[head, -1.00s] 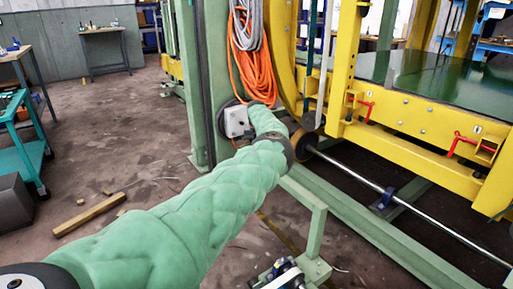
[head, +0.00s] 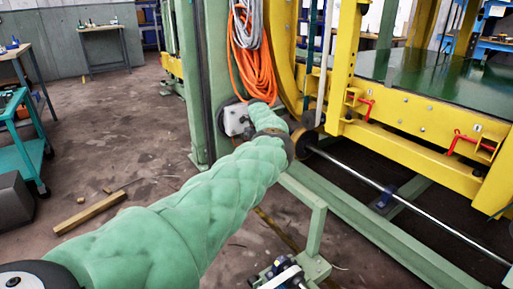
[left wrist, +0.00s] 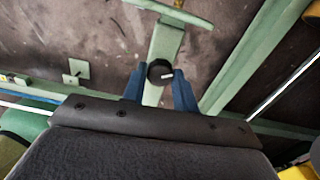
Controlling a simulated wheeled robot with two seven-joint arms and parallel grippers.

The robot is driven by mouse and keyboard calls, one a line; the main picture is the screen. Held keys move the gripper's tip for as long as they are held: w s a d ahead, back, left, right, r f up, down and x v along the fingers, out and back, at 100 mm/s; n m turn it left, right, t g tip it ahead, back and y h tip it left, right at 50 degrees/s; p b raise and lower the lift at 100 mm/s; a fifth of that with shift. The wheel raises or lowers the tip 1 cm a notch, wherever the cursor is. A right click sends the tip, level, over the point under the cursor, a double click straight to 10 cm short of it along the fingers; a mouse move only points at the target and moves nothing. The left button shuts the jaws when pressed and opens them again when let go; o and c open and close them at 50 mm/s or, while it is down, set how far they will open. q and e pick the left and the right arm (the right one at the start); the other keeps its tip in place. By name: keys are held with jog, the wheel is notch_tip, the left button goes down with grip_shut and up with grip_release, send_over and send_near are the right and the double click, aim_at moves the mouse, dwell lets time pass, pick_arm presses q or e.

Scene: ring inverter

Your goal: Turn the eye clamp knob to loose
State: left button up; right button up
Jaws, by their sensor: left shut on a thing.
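The eye clamp knob (left wrist: 160,72) is a small dark round knob with a white mark on its face, in the upper middle of the left wrist view. My left gripper (left wrist: 160,84) has its two blue fingers on either side of the knob and is shut on it. A pale green bar (left wrist: 166,40) runs behind the knob. In the head view my green-sleeved left arm reaches up to the green post, and its gripper and the knob cannot be made out there. My right gripper is in neither view.
A green post (head: 190,80) with orange hose (head: 255,65) stands ahead. A yellow frame (head: 410,140) with red handles (head: 465,143) is at right, above a steel rod (head: 400,200). A wooden block (head: 90,213) lies on the otherwise fairly open floor at left.

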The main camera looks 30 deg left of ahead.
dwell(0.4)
pick_arm(q)
jog(key=o, duration=1)
notch_tip(320, 180, up, 8)
jog(key=shift+f+p, duration=0.1)
jog(key=shift+p, duration=0.95)
